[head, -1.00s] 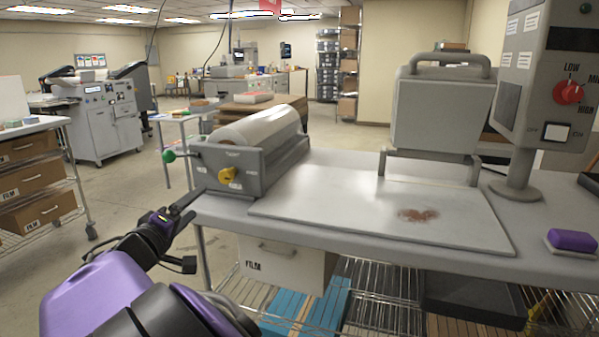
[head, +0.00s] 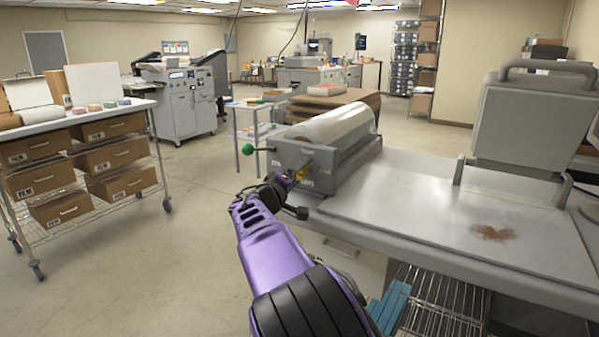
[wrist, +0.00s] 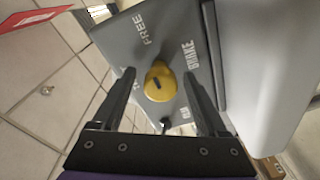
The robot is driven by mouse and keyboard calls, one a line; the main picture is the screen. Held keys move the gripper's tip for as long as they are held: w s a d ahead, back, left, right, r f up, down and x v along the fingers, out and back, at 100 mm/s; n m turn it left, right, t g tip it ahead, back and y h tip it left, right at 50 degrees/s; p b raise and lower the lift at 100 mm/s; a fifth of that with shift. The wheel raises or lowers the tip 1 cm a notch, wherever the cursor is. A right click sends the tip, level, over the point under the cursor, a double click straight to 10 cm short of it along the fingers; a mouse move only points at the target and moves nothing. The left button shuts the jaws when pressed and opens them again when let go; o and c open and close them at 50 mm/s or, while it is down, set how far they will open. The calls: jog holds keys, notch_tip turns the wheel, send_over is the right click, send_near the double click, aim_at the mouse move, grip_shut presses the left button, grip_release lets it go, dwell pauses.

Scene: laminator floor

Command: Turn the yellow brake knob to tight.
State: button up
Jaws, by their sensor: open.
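The yellow brake knob (wrist: 161,81) sits on the grey end plate (wrist: 139,38) of the roll holder. It shows a small dark mark on its face. The words FREE and BRAKE are printed on the plate near it; other small lettering is too small to read. My gripper (wrist: 160,74) is open, with one finger on each side of the knob in the wrist view. I cannot tell whether the fingers touch it. In the head view my gripper (head: 295,178) is at the plate and hides most of the knob (head: 301,173).
A clear film roll (head: 335,126) lies in the holder. A flat metal plate (head: 400,205) with a brown stain covers the bench to the right. A cart with film boxes (head: 108,128) stands at left, with open floor between.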

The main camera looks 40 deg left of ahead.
grip_shut()
dwell(0.4)
jog(key=shift+n, duration=0.3)
jog(key=n, duration=0.3)
jog(key=shift+n, duration=0.3)
jog(key=n+p, duration=0.2)
jog(key=n, duration=0.2)
jog(key=shift+g+h, duration=0.3)
jog(key=shift+g, duration=0.1)
jog(key=n+p, duration=0.1)
jog(key=n, duration=0.3)
jog(key=shift+h, duration=0.3)
jog(key=shift+f+n+h, duration=0.1)
jog(key=shift+n+h, duration=0.2)
jog(key=shift+n, duration=2)
